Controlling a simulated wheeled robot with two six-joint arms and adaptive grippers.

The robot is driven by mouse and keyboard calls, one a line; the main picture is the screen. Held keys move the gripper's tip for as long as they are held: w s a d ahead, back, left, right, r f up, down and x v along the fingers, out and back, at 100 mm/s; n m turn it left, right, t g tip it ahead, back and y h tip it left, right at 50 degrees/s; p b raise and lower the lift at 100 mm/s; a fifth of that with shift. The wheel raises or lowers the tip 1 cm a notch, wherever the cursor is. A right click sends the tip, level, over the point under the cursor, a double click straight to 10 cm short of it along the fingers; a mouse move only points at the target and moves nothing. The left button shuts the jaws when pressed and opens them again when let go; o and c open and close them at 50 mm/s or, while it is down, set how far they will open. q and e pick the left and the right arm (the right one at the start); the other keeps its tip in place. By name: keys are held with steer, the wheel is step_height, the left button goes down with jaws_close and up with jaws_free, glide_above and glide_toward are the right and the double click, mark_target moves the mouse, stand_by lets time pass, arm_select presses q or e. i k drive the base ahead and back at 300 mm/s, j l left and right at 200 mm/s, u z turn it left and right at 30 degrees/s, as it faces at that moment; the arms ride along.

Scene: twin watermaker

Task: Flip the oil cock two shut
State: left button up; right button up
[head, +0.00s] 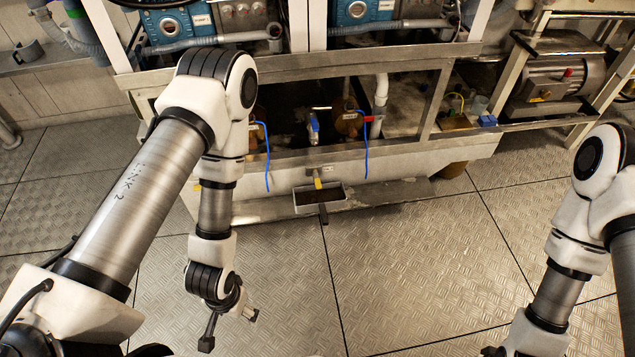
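Several small cocks show at the machine frame in the middle of the head view. One with a yellow handle (318,184) hangs at the front beam, above a small dark tray (308,197). One with a blue handle (314,128) stands behind the beam, and a red handle (373,118) sits to its right. Labels are too small to read, so I cannot tell which is oil cock two. My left gripper (229,329) is open and empty, over the floor nearer than the tray. My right gripper (494,351) is at the bottom edge, mostly cut off.
Blue hoses (365,150) hang over the front beam on both sides of the cocks. Two blue pump units (172,22) (355,12) sit above. A motor (553,84) stands on a rack at right. The plated floor (400,255) in front is clear.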

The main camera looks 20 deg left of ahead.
mark_target(318, 184)
steer(key=i+j+u, duration=0.2)
steer(key=i, duration=0.2)
steer(key=i+j+u, duration=0.2)
steer(key=i, duration=0.2)
